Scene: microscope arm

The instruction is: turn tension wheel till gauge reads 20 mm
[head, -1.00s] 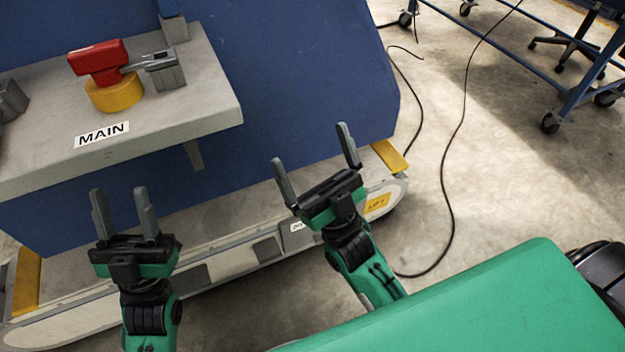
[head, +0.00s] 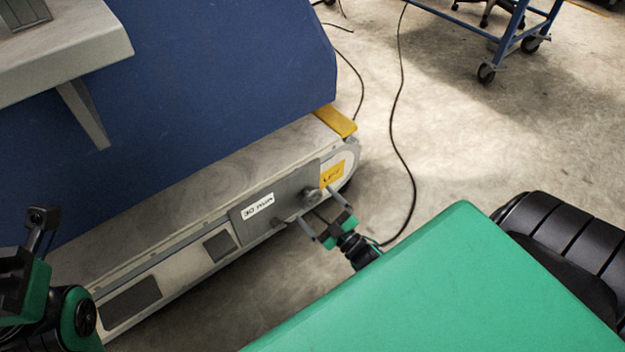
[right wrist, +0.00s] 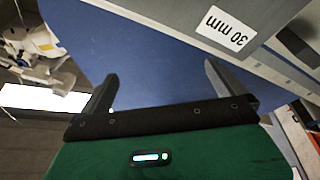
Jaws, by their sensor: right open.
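A grey round knob (head: 311,196), which looks like the tension wheel, sits on a grey plate on the side of the low base at the foot of the blue machine. Left of it on the plate is a white gauge label (head: 258,206), upside down in the head view; in the right wrist view the label (right wrist: 226,28) reads 30 mm. My right gripper (head: 315,205) is open, its fingertips close to the knob; contact cannot be told. The knob cannot be made out in the right wrist view. My left gripper (head: 40,222) is at the left edge, partly cut off.
A yellow LIFT label (head: 332,174) is right of the knob. A yellow block (head: 336,120) tops the base's end. A grey shelf (head: 70,50) juts out at upper left. A black cable (head: 397,130) crosses the floor. A blue wheeled cart (head: 500,35) stands far off.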

